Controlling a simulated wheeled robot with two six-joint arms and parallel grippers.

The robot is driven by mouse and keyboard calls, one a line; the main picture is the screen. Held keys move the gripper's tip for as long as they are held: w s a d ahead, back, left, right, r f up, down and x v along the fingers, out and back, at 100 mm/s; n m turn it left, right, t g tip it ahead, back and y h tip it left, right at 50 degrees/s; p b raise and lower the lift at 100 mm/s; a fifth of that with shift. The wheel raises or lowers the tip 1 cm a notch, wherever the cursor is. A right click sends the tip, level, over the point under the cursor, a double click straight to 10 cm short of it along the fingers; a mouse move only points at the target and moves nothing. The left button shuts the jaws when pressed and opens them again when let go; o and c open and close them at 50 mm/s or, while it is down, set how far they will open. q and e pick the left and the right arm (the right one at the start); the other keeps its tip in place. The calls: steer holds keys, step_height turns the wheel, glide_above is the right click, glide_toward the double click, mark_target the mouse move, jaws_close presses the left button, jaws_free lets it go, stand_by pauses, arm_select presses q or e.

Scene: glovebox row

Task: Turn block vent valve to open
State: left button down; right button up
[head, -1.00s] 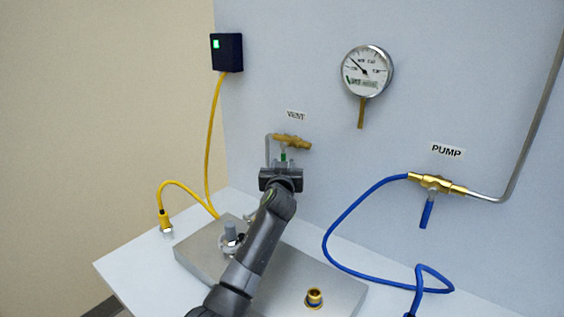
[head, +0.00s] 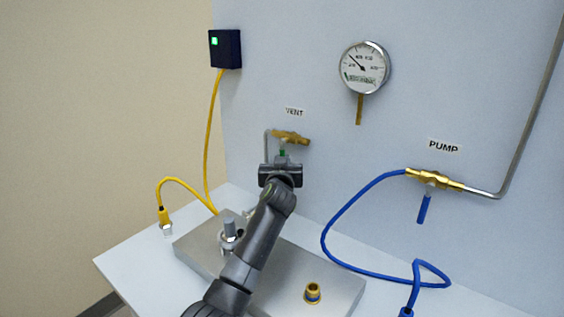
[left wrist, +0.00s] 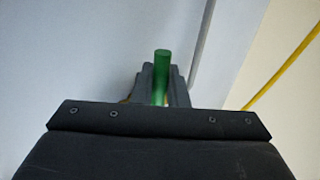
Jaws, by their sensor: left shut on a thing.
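The vent valve (head: 291,137) is a brass body on the grey wall panel under a VENT label (head: 294,112). Its green handle (head: 282,153) hangs down from the body. In the left wrist view the green handle (left wrist: 161,75) stands between the fingers. My left gripper (head: 282,162) is below the valve, shut on the green handle; the fingers also show in the left wrist view (left wrist: 160,88). The gripper hides the lower part of the handle in the head view. My right gripper is not in view.
The pump valve (head: 435,180) with a blue handle (head: 424,209) and blue hose (head: 345,215) is at the right. A gauge (head: 365,68) hangs above. A yellow cable (head: 209,140) runs from a black box (head: 225,49). A metal plate (head: 330,280) lies below my arm.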

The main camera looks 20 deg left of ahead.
arm_select(q)
steer(key=shift+s+d+r+n+g+h+p, duration=0.2)
steer(key=shift+d+n+g+h+p, duration=0.25)
steer(key=shift+n+p, duration=0.5)
steer(key=shift+s+d+r+n+g+h+p, duration=0.2)
steer(key=shift+d+n+g+p, duration=0.45)
steer(key=shift+p, duration=0.6)
steer(key=shift+s+d+r+n+g+h+p, duration=0.2)
steer(key=shift+d+n+g+h+p, duration=0.25)
steer(key=shift+n+p, duration=0.5)
steer(key=c, duration=1.5)
jaws_free()
steer(key=shift+s, duration=0.1)
steer(key=b+v, duration=0.1)
steer(key=v, duration=0.7)
steer(key=b+v, duration=0.1)
steer(key=v, duration=0.8)
steer(key=shift+d+r, duration=0.1)
steer(key=shift+d, duration=0.1)
